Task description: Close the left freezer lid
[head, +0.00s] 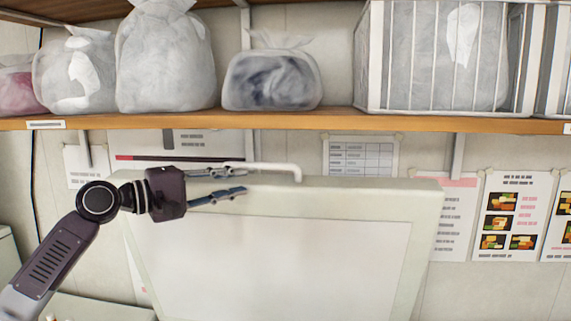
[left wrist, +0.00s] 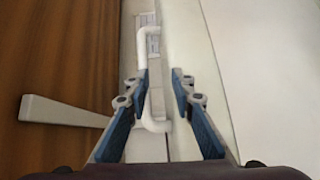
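The freezer lid (head: 270,270) is pale and stands raised, close to upright, in the head view, with its white inner panel facing me. A white bar handle (head: 290,167) sticks up at its top edge. My left gripper (head: 240,180) is at the upper left of the lid, near the handle. In the left wrist view, the handle (left wrist: 152,45) runs between the two open fingers (left wrist: 162,112), and the lid's edge (left wrist: 185,50) lies by the right finger. I cannot tell whether a finger touches it. My right gripper is not in view.
A wooden shelf (head: 300,122) runs above the lid, close over my left gripper. It carries several filled plastic bags (head: 165,60) and a white wire basket (head: 450,60). Posters (head: 510,215) hang on the wall at right. A shelf bracket (left wrist: 62,112) shows in the left wrist view.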

